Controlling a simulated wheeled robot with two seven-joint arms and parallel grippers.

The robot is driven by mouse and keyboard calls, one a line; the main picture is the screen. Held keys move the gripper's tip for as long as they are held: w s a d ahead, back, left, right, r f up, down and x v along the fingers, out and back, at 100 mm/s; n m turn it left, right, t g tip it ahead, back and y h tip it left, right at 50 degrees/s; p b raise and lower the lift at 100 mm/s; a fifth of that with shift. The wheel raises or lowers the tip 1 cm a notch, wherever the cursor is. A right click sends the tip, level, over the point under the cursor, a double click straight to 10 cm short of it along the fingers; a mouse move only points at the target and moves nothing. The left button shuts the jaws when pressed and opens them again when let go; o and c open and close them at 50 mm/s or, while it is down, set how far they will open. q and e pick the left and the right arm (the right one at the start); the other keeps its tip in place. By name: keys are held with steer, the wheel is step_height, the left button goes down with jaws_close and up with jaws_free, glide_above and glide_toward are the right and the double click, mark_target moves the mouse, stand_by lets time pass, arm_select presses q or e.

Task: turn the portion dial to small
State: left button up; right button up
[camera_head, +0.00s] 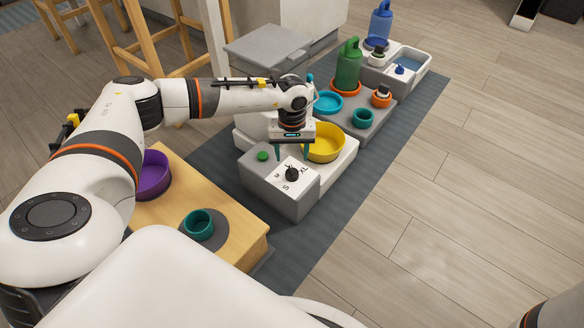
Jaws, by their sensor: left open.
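The portion dial (292,174) is a black knob on a white plate on top of a grey feeder box (265,186). Letters are printed around it, with an S at its near side, an M to its left and what looks like XL to its right. I cannot tell which mark the knob points to. My left gripper (292,156) points down just above and behind the dial. Its teal fingers are apart, one on each side of the dial in the picture, and nothing is between them. My right gripper is not in view.
A green button (262,156) sits left of the dial. A yellow bowl (325,143) stands behind it. A wooden table with a purple bowl (153,175) and a teal cup (197,223) is at left. The right floor is clear.

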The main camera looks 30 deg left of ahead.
mark_target(292, 170)
arm_select(q)
step_height(292, 170, down, 7)
steer(key=b, duration=0.3)
steer(key=shift+f, duration=0.2)
